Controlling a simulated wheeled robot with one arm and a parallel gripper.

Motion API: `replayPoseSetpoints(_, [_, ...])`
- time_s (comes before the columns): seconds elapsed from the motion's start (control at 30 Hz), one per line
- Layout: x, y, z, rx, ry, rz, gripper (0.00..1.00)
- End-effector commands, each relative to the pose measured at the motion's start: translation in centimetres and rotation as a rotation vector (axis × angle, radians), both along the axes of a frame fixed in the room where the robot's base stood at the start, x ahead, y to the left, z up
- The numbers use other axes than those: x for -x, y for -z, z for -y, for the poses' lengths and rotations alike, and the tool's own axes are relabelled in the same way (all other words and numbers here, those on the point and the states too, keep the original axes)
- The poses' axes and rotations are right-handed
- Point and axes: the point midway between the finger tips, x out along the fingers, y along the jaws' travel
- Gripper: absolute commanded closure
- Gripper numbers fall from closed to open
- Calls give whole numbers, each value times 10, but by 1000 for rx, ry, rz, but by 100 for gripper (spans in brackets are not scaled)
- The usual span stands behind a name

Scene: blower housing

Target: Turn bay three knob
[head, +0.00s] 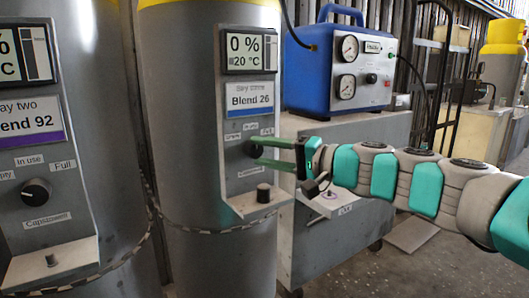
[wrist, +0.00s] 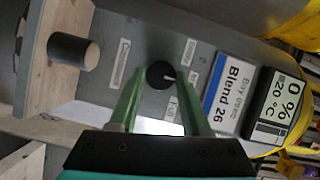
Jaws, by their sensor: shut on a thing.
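The bay three knob (head: 249,149) is a round black dial on the grey panel (head: 238,190) of the middle cylinder, below the "Blend 26" label (head: 249,99). My gripper (head: 258,152) reaches it from the right, its green fingers at the knob. In the wrist view my gripper (wrist: 162,80) has one finger on each side of the knob (wrist: 160,74) and is shut on it. The knob's white mark points right in that view, towards the small position labels around the dial. The fingers hide parts of those labels.
A black peg (head: 263,193) sticks out on the ledge below the knob. The bay two panel with its own knob (head: 36,192) is at left. A blue gauge unit (head: 340,65) stands on a grey cabinet behind my arm.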

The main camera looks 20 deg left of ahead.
Motion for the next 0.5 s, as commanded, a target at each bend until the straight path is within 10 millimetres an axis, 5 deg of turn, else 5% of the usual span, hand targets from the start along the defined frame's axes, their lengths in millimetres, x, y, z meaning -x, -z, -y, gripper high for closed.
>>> replayPoseSetpoints(0.13, [-1,0,1,1,2,1,100])
replayPoseSetpoints(0.17, [-1,0,1,1,2,1,51])
replayPoseSetpoints(0.4, [0,0,0,1,1,1,24])
replayPoseSetpoints(0.5, [0,0,0,1,1,1,22])
